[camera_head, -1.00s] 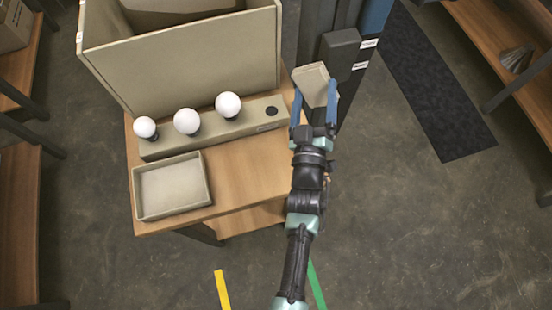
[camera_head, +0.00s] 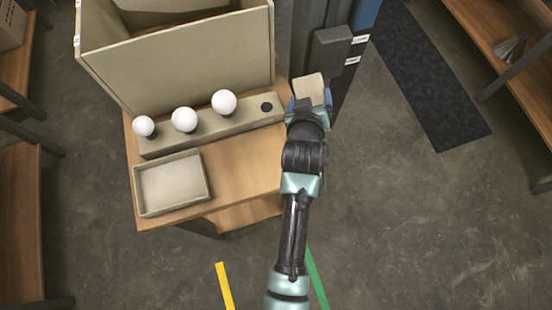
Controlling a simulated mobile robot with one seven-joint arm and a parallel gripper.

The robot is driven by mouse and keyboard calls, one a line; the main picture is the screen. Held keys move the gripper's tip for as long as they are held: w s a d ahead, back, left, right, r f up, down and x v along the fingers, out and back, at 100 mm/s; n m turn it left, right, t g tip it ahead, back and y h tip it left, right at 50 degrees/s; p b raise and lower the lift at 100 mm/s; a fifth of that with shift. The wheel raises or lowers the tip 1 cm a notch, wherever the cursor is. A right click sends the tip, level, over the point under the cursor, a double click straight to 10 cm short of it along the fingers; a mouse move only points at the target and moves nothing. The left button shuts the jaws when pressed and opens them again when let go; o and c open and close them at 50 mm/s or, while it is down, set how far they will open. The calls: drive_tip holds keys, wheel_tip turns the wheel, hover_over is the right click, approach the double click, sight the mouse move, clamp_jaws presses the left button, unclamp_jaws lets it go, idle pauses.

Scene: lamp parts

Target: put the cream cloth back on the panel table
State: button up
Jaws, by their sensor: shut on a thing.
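A cream block-like piece (camera_head: 309,88), which looks like the folded cream cloth, is between the blue fingers of my gripper (camera_head: 309,99). The gripper is shut on it and holds it at the right edge of the wooden panel table (camera_head: 245,167). I cannot tell its height above the table. The wrist hides its lower part.
A beige strip (camera_head: 215,127) with three white bulbs (camera_head: 184,120) and a dark round spot lies on the table. A shallow cream tray (camera_head: 172,185) is at the front left. A large beige box (camera_head: 190,65) stands behind. Bare wood shows right of the tray.

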drive_tip(key=s+a+r+g+y+p, duration=0.25)
drive_tip(key=s+a+g, duration=0.45)
drive_tip(key=s, duration=0.4)
drive_tip(key=shift+n+y, duration=0.3)
drive_tip(key=shift+y, duration=0.25)
drive_tip(key=f, duration=0.4)
drive_tip(key=f+p, duration=0.1)
drive_tip(key=f, duration=0.1)
drive_tip(key=shift+s+a+f, duration=0.2)
drive_tip(key=shift+s+f, duration=0.05)
drive_tip(key=shift+f, duration=2.2)
